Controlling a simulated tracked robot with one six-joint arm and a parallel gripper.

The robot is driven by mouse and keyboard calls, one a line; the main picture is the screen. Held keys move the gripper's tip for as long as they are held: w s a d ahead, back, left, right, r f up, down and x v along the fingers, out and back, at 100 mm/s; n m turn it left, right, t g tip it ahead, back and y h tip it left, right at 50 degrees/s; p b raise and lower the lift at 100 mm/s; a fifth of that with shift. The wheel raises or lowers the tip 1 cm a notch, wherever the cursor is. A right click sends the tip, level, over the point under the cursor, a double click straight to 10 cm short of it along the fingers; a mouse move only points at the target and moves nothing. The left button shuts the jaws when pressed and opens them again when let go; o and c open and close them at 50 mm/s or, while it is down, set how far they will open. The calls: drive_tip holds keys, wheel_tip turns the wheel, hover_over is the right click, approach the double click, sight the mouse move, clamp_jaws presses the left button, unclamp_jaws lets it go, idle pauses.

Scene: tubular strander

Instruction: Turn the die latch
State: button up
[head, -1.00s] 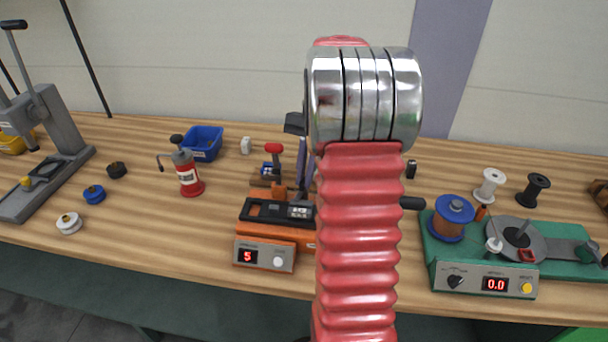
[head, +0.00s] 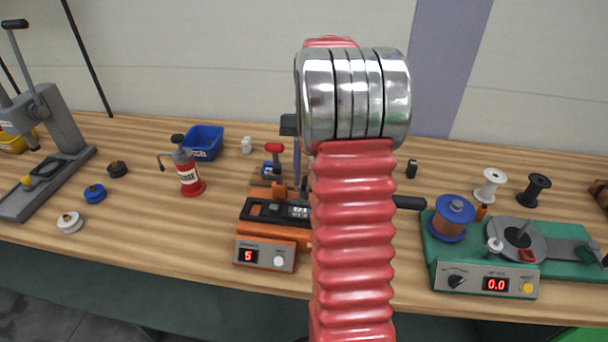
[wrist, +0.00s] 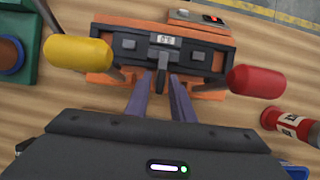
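The orange machine (head: 262,228) stands in the middle of the bench, its right part hidden behind my arm. In the wrist view, its black top carries a small white label plate (wrist: 166,39). Below the plate a short dark lever (wrist: 162,76), which looks like the die latch, points toward me. My gripper (wrist: 159,88) has its two purple fingers apart, with the lever's end in line with the gap. I cannot tell whether they touch it. In the head view, the fingers (head: 297,166) are mostly hidden by my arm.
A red knob (wrist: 255,80) and a yellow knob (wrist: 78,50) flank the fingers. A red oil can (head: 188,174) and blue bin (head: 205,142) stand left of the machine. A green winder (head: 470,250) stands to the right. Bare bench lies in front of the can.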

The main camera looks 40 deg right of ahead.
drive_tip(key=shift+o, duration=0.7)
drive_tip(key=shift+w+r, duration=0.1)
drive_tip(key=shift+r, duration=0.05)
drive_tip(key=shift+w+d+r, duration=0.1)
drive_tip(key=shift+d+r, duration=0.05)
drive_tip(key=shift+r, duration=0.15)
drive_tip(key=v, duration=1.2)
drive_tip(key=shift+r, duration=0.35)
